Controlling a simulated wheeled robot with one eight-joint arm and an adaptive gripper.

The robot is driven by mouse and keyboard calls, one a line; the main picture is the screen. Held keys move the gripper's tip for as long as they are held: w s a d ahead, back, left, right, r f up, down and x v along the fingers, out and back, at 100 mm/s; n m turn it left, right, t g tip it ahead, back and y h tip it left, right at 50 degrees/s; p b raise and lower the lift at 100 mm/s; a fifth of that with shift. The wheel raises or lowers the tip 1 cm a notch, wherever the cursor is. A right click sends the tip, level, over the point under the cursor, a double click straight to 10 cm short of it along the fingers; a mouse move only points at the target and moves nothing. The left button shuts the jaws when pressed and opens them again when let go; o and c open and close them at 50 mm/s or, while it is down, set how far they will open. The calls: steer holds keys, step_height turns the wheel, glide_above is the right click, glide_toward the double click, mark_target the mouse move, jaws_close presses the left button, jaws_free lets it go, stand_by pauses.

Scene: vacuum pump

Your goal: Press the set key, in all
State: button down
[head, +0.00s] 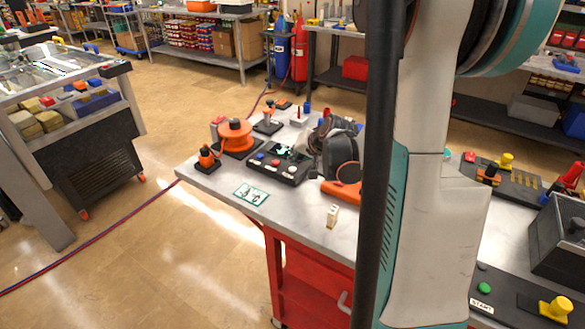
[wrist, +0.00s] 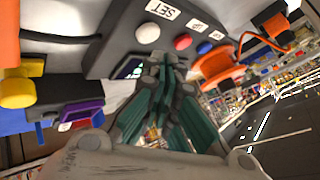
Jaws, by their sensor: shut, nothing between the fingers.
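The set key (wrist: 148,33) is a round white button beside a "SET" label (wrist: 163,10) on a dark control box in the wrist view. A red key (wrist: 182,42) and a blue key (wrist: 203,47) are in the same row. The control box (head: 280,161) lies on the workbench in the head view, its white key (head: 291,169) at the right end of the row. My gripper (wrist: 165,62) is shut and empty. Its tips appear just below the set and red keys in the wrist view; I cannot tell whether they touch the box.
An orange reel (head: 235,134) stands behind the box, and a dark rounded machine (head: 341,153) is to its right. A small orange-topped device (head: 207,158) and a printed card (head: 251,193) lie near the bench's left edge. My arm hides part of the bench.

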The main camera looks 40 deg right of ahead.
mark_target(295, 168)
steer(key=shift+r+p, duration=1.5)
steer(key=shift+r, duration=0.85)
steer(key=shift+f, duration=0.1)
